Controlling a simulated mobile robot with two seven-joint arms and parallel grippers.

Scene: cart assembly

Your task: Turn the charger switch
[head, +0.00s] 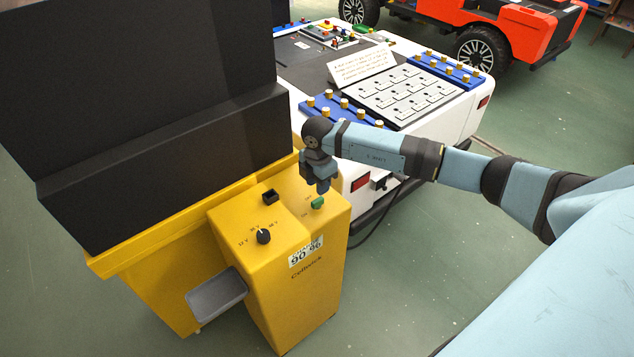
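The yellow charger (315,300) stands at the centre left, with a "90 %" label and "Cellwick" lettering on its front. A small green switch (318,203) sits on its sloped top at the right, with tiny labels too small to read. A black rotary knob (263,236) with voltage markings sits further left. My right gripper (322,190) points down just above and behind the green switch. Whether it touches the switch, and how far apart its fingers are, I cannot tell. My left gripper is not in view.
A large black box (150,150) rises behind the charger on a yellow base. A grey tray (217,294) juts from its front. A white cart (455,118) with blue racks and a note stands behind. A red vehicle (500,25) is at the back right. Green floor is clear at right.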

